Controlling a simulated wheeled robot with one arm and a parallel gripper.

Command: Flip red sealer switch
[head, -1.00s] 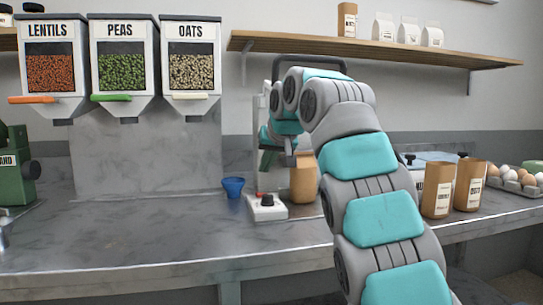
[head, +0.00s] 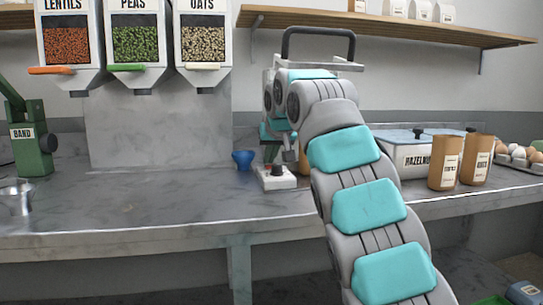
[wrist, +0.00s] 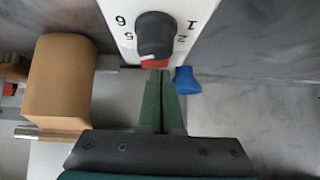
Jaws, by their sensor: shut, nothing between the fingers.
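A white control box (head: 275,181) sits on the counter, with a dark knob (head: 277,169) on top. In the wrist view the box's white panel (wrist: 128,10) carries the black knob (wrist: 155,33) and numbers around it. The red switch (wrist: 155,63) lies just below the knob, partly hidden by my fingertips. My gripper (wrist: 160,74) is shut and empty, its green fingers pointing at the red switch. The tips overlap its near edge in the wrist view; I cannot tell whether they touch. In the head view the switch is not clearly visible near my gripper (head: 272,154).
A blue cup (head: 243,160) stands left of the box. A brown paper bag (wrist: 60,80) is close to my gripper's left in the wrist view. Brown pouches (head: 445,165) and a hazelnut container (head: 412,152) stand at right. The counter at left is mostly clear.

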